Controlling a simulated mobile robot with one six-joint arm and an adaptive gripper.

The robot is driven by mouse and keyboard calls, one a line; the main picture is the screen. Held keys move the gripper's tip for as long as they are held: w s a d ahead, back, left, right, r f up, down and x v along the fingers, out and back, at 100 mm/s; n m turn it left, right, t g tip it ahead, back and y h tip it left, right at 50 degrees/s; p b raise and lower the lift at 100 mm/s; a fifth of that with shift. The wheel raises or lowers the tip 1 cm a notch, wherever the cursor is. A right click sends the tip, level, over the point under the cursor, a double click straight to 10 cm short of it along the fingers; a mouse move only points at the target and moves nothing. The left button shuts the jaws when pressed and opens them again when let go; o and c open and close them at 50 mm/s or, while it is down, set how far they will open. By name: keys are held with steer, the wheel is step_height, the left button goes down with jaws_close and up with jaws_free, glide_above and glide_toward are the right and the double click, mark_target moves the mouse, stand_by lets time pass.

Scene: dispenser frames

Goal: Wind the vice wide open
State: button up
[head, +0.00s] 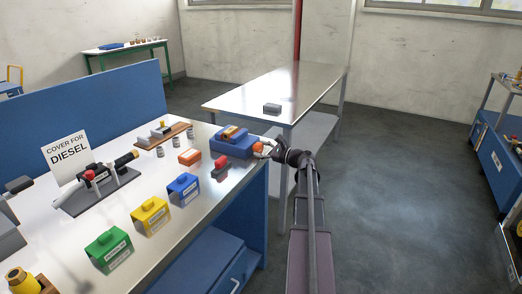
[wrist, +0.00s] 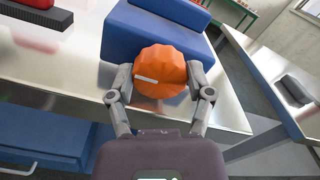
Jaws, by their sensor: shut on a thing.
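The blue vice (head: 235,145) stands at the right end of the bench top, and its blue body (wrist: 150,35) fills the upper middle of the wrist view. An orange ribbed knob (wrist: 160,72) with a pale mark faces my camera on the vice's near end. My gripper (wrist: 160,92) has its two fingers on either side of the knob and is shut on it. In the head view my gripper (head: 264,149) reaches the knob from the right, over the bench edge. The gap between the vice jaws is too small to tell in the head view.
Green, yellow and blue boxes (head: 183,189) stand along the bench front. A red-topped dark block (head: 220,168) and an orange block (head: 190,157) sit near the vice. A steel table (head: 250,96) with a grey block (head: 272,109) stands behind.

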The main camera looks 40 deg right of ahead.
steer(key=shift+n, duration=0.3)
steer(key=o, duration=1.1)
steer(key=shift+w, duration=0.1)
steer(key=shift+o, duration=0.2)
steer(key=shift+s, duration=0.2)
steer(key=v, duration=1.1)
steer(key=shift+s+d, duration=0.15)
steer(key=shift+s, duration=0.2)
